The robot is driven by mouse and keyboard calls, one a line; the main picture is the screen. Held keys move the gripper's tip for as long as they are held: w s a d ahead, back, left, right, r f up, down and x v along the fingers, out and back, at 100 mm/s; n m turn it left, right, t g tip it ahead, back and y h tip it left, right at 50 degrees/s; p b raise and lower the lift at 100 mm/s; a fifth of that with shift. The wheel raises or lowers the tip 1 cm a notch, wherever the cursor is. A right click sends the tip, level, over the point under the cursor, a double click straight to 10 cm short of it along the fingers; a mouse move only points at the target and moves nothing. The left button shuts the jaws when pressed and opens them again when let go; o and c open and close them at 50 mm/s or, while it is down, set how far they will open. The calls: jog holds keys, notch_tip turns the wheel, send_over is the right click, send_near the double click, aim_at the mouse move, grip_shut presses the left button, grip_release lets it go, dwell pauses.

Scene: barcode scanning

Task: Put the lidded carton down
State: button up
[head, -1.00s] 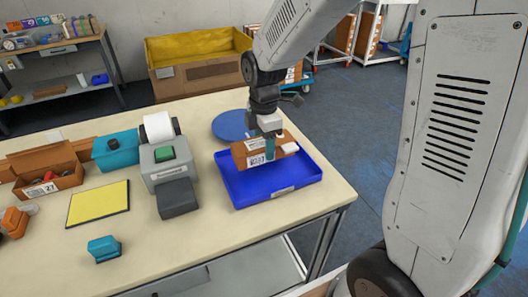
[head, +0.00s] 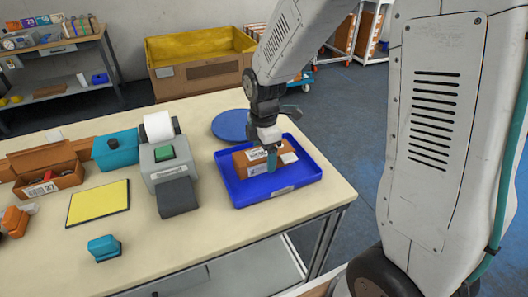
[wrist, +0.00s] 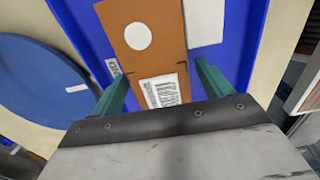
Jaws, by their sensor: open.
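The brown lidded carton (head: 244,162) rests in the blue tray (head: 240,199), with a label on its near side. In the wrist view the carton (wrist: 160,55) shows a white round spot and a barcode label (wrist: 162,91). My gripper (head: 271,160) is low over the tray at the carton. In the wrist view its two teal fingers stand on either side of the carton, with gaps between them and its sides. The near finger hides part of the carton in the head view.
A white block (wrist: 204,22) lies beside the carton. A round blue disc (head: 230,125) lies behind the tray. The table's front right is clear.

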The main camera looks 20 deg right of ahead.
jog(key=shift+r, duration=0.1)
notch_tip(320, 180, up, 11)
jog(key=s+d+r+m, duration=0.1)
jog(key=s+r+m, duration=0.2)
jog(key=s+m, duration=0.6)
jog(key=s+d+r+m+t, duration=0.1)
jog(key=s+d+r+m, duration=0.1)
jog(key=s+m, duration=0.7)
jog(key=shift+s+r, duration=0.75)
jog(key=shift+s, duration=2.45)
